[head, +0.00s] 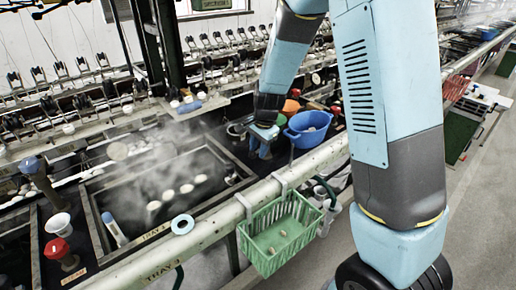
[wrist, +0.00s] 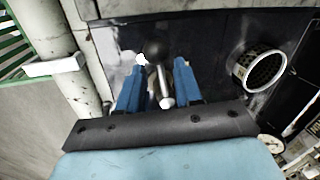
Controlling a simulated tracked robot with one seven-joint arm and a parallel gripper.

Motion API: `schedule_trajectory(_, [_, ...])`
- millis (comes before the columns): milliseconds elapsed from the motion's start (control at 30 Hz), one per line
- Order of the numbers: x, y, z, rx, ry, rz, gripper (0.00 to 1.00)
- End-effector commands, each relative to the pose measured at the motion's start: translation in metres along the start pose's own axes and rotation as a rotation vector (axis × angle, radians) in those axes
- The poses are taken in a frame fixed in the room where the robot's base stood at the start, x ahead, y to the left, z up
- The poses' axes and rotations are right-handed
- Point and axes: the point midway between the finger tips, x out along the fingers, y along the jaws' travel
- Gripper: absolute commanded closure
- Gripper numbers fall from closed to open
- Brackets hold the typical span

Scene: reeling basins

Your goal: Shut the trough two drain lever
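In the wrist view, a short metal lever (wrist: 163,85) with a dark round knob and a pale rounded end shows between my fingers. My gripper (wrist: 158,75) is open, with one blue finger on each side of the lever; I cannot tell whether either finger touches it. In the head view my gripper (head: 263,142) points down at the right end of the steaming trough (head: 95,215), left of a blue tub. The lever is hidden there behind the fingers and arm. No label showing which trough the lever belongs to is readable.
The blue tub (head: 306,130) stands close right of my gripper. A green basket (head: 279,236) hangs on the front rail (head: 215,222). A mesh-lined round cup (wrist: 258,68) lies right of my fingers. A red valve handle (head: 57,249) stands far left.

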Motion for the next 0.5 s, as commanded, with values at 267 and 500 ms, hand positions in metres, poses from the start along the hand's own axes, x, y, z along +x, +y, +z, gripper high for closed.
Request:
schedule_trajectory(267, [0.0026,0.0002,-0.0002,0.001,0.000,0.000,0.65])
schedule_trajectory(500, [0.0024,0.0002,-0.0004,0.001,0.000,0.000,0.83])
